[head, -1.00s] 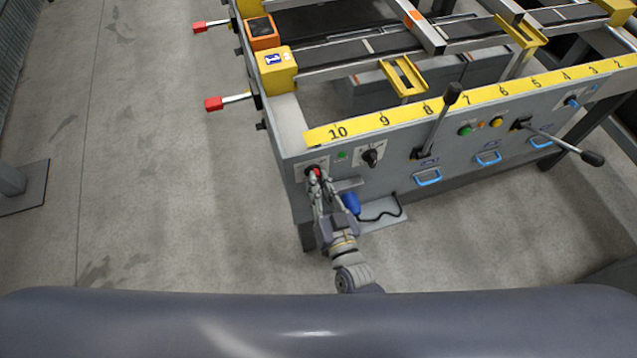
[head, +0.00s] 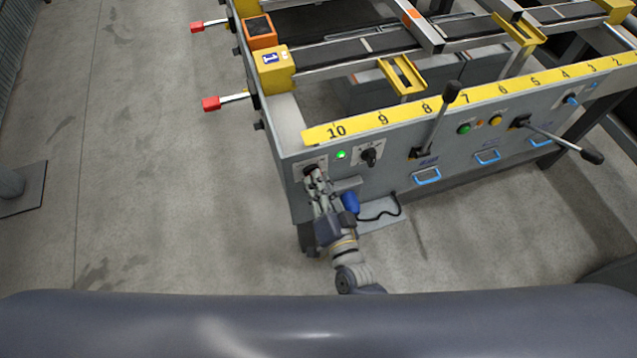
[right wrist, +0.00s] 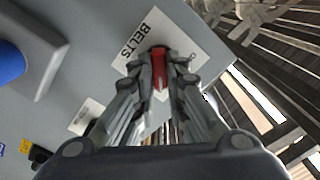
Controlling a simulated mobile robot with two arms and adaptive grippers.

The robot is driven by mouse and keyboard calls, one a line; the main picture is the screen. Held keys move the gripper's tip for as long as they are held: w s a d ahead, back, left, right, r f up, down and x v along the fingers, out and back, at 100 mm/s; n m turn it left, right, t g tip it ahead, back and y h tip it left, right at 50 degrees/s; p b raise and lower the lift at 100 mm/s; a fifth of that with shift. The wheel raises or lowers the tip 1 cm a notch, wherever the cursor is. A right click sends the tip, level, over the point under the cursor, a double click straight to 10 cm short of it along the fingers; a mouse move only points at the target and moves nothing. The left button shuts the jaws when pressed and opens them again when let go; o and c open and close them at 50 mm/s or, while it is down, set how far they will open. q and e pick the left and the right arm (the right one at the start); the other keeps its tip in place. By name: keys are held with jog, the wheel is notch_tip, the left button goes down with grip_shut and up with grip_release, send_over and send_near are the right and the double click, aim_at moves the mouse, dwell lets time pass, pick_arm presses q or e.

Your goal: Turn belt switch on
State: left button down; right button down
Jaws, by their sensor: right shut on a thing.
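The belt switch, a red knob (right wrist: 159,68) on a white plate marked "BELTS" (right wrist: 148,35), shows in the right wrist view. In the head view the switch plate (head: 310,163) is at the left end of the grey front panel, and the knob is mostly hidden by my gripper. My right gripper (head: 314,177) is at the switch; in the right wrist view its fingers (right wrist: 160,75) are closed on both sides of the red knob. A green lamp (head: 341,155) beside the switch is lit. My left gripper is not in view.
A black rotary knob (head: 369,156) is right of the lamp. Two levers stick out from the panel, one upright (head: 437,120) and one slanting right (head: 560,140). A blue object (head: 350,202) and a black cable are close to my right gripper. The floor to the left is clear.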

jog(key=shift+s+f, duration=0.1)
jog(key=shift+f, duration=0.05)
jog(key=c, duration=1.6)
grip_release()
jog(key=v, duration=1.2)
